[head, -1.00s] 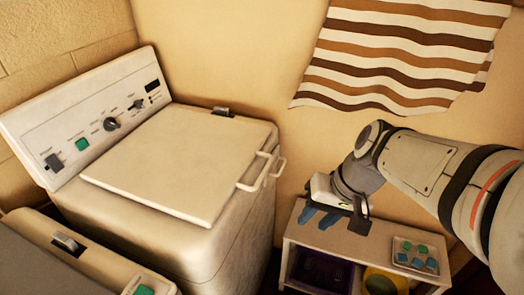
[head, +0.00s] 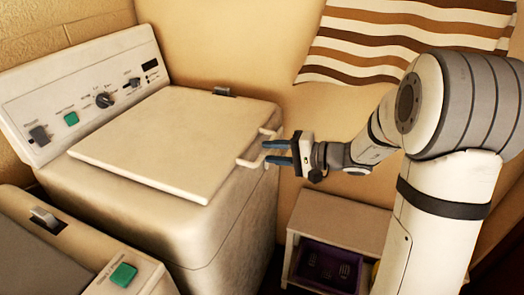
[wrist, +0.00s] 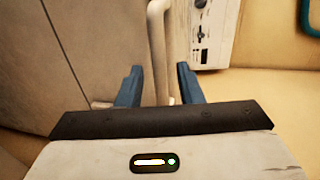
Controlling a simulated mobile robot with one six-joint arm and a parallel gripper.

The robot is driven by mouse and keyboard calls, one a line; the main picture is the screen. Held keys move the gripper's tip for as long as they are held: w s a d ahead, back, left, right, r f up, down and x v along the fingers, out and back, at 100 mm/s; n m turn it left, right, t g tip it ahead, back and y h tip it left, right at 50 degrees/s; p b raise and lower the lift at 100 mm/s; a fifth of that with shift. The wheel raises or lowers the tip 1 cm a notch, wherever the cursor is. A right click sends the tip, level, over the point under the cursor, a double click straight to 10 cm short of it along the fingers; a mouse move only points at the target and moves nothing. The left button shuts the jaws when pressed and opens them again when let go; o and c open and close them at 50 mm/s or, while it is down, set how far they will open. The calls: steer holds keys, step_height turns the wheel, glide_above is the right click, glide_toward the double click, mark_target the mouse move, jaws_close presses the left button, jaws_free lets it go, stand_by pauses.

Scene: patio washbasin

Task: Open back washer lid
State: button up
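The back washer (head: 225,220) stands against the wall, with its cream lid (head: 150,140) lying closed on top. The lid's bar handle (head: 252,163) sticks out from its right edge. My gripper (head: 272,152) is at the handle, pointing left toward it, with blue fingers apart. In the wrist view the handle bar (wrist: 158,50) runs between the two open fingers (wrist: 159,85), with a gap on each side. I cannot tell whether a finger touches it.
A front washer (head: 75,250) stands at the lower left. A low shelf (head: 340,222) with a purple bin (head: 325,265) is below my gripper. A striped cloth (head: 390,45) hangs on the wall behind. The control panel (head: 95,95) rises at the lid's left.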

mark_target(264, 151)
steer(key=shift+x, duration=1.5)
steer(key=shift+c, duration=0.3)
jaws_close()
